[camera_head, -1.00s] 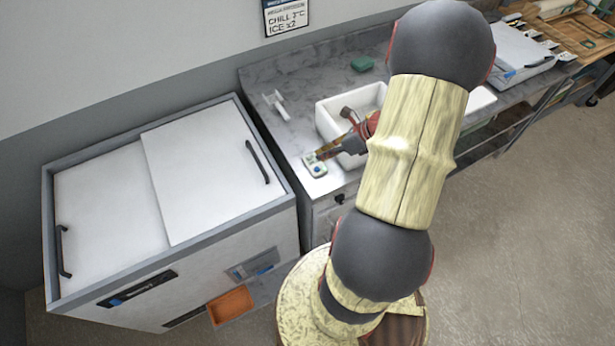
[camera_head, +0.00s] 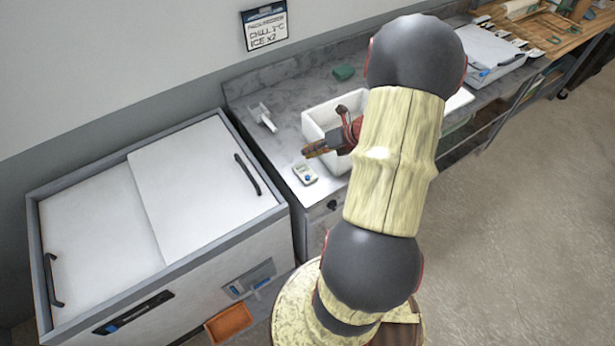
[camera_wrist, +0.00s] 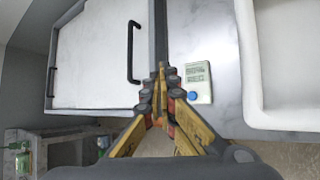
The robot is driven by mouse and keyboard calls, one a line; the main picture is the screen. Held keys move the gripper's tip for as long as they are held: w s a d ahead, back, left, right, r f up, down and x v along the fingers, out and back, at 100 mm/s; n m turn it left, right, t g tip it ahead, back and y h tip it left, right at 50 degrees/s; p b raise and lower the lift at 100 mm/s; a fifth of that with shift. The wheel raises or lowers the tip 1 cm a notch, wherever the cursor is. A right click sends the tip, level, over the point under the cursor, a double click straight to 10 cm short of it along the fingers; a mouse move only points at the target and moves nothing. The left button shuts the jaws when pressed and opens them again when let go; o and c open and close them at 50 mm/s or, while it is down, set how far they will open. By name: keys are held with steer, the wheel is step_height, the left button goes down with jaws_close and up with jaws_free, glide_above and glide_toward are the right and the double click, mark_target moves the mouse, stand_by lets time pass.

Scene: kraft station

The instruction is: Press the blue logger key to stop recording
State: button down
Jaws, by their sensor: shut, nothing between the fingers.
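The logger (camera_head: 305,174) is a small pale box lying on the steel counter, left of the white sink basin. In the wrist view the logger (camera_wrist: 198,82) shows a greenish screen, and its round blue key (camera_wrist: 192,96) sits at the lower left of its face. My gripper (camera_head: 312,150) is shut and empty. It appears above and behind the logger in the head view, with no visible contact. In the wrist view my gripper (camera_wrist: 161,72) points past the left side of the logger, beside the blue key.
A white chest freezer (camera_head: 90,208) with black handles stands left of the counter. The white basin (camera_head: 318,122) is close to my gripper. A white tap-like fitting (camera_head: 263,117) and a green sponge (camera_head: 344,73) lie behind. Counter around the logger is clear.

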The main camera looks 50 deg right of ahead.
steer(key=b, duration=0.7)
glide_above(309, 175)
step_height(309, 175, down, 8)
steer(key=shift+r, duration=0.2)
steer(key=shift+f, duration=0.6)
stand_by(0.5)
steer(key=shift+f, duration=0.35)
